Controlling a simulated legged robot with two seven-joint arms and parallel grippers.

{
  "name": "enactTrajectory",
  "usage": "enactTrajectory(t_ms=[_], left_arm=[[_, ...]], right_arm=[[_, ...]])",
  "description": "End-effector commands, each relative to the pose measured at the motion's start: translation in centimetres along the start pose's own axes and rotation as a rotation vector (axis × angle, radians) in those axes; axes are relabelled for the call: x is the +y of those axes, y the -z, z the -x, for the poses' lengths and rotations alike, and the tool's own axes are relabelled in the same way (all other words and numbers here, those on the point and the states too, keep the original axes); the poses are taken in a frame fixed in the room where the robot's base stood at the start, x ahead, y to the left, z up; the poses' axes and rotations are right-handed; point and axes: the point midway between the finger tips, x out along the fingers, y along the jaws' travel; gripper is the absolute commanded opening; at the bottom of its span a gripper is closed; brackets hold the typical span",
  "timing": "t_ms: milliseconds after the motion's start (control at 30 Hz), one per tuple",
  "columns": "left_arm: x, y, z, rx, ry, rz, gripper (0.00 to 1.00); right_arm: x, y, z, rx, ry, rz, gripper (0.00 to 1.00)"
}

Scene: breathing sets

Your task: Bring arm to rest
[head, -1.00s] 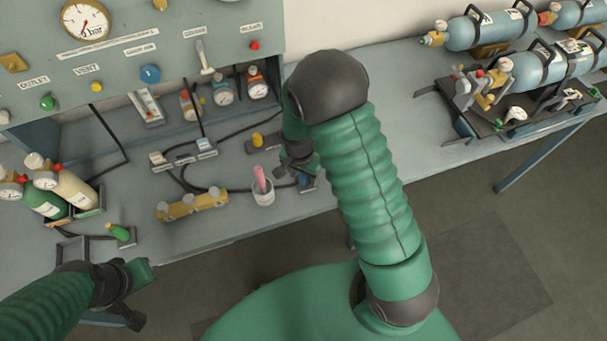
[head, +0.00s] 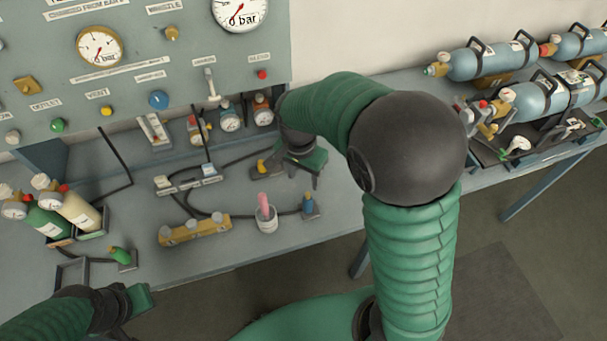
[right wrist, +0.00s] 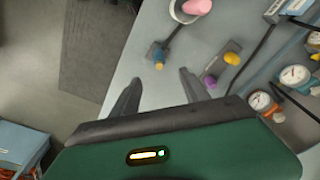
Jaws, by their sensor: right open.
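My right gripper (head: 292,179) is over the back part of the bench, beside a small yellow-topped fitting and behind a blue fitting (head: 309,206). In the right wrist view its two dark fingers (right wrist: 159,90) are spread with nothing between them. The blue fitting on its dark base (right wrist: 157,54) stands beyond the fingers, apart from them. The yellow-topped fitting (right wrist: 231,58) lies to their right. My left gripper (head: 132,306) is at the lower left, in front of the bench edge; its jaws do not show clearly.
The bench (head: 225,252) holds a white cup (head: 266,222) with a pink item, a brass manifold (head: 194,229), a green fitting (head: 122,257) and small cylinders (head: 75,210). A gauge panel (head: 130,75) rises behind.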

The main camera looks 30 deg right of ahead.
Motion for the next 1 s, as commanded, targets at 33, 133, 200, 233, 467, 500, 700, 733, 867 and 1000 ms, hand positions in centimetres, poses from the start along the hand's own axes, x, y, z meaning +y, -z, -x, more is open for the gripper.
enactTrajectory(t_ms=[33, 133, 200, 233, 467, 500, 700, 733, 867, 1000], left_arm=[[0.0, 0.0, 0.0, 0.0, 0.0, 0.0, 0.0], [0.0, 0.0, 0.0, 0.0, 0.0, 0.0, 0.0], [0.0, 0.0, 0.0, 0.0, 0.0, 0.0, 0.0], [0.0, 0.0, 0.0, 0.0, 0.0, 0.0, 0.0], [0.0, 0.0, 0.0, 0.0, 0.0, 0.0, 0.0], [0.0, 0.0, 0.0, 0.0, 0.0, 0.0, 0.0], [0.0, 0.0, 0.0, 0.0, 0.0, 0.0, 0.0], [0.0, 0.0, 0.0, 0.0, 0.0, 0.0, 0.0], [0.0, 0.0, 0.0, 0.0, 0.0, 0.0, 0.0], [0.0, 0.0, 0.0, 0.0, 0.0, 0.0, 0.0]], right_arm=[[0.0, 0.0, 0.1, 0.0, 0.0, 0.0, 0.53], [0.0, 0.0, 0.1, 0.0, 0.0, 0.0, 0.53], [0.0, 0.0, 0.1, 0.0, 0.0, 0.0, 0.53], [0.0, 0.0, 0.1, 0.0, 0.0, 0.0, 0.53], [0.0, 0.0, 0.1, 0.0, 0.0, 0.0, 0.53], [0.1, -0.1, 0.1, 0.0, 0.001, 0.006, 0.53], [2.0, -4.0, -0.9, 0.007, 0.09, 0.415, 0.53], [2.5, -4.9, -1.2, 0.017, 0.109, 0.514, 0.53], [4.4, -8.0, -1.9, 0.081, 0.167, 0.883, 0.53], [5.2, -9.2, -2.2, 0.118, 0.182, 1.052, 0.53]])
